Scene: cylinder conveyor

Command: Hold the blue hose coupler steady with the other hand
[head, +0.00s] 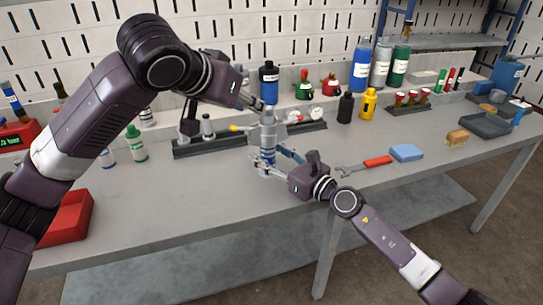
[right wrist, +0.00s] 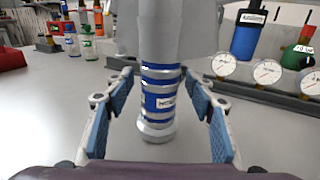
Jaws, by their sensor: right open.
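The blue hose coupler (head: 267,155) stands upright over the middle of the bench, a silver body with blue bands and a white label. In the right wrist view, the banded lower part of the coupler (right wrist: 160,97) is between my open right fingers, with gaps on both sides. My right gripper (head: 275,158) reaches it from the lower right. My left gripper (head: 257,105) is at the coupler's top, coming from the upper left; its fingertips are small and partly hidden, so its grip is unclear. Whether the coupler's base touches the bench is also unclear.
A dark rack (head: 190,148) with gauges lies behind the coupler. A red-handled wrench (head: 365,164) and a blue block (head: 406,152) lie to the right. Black and yellow bottles (head: 369,103) stand farther back. The bench front (head: 190,205) is mostly clear.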

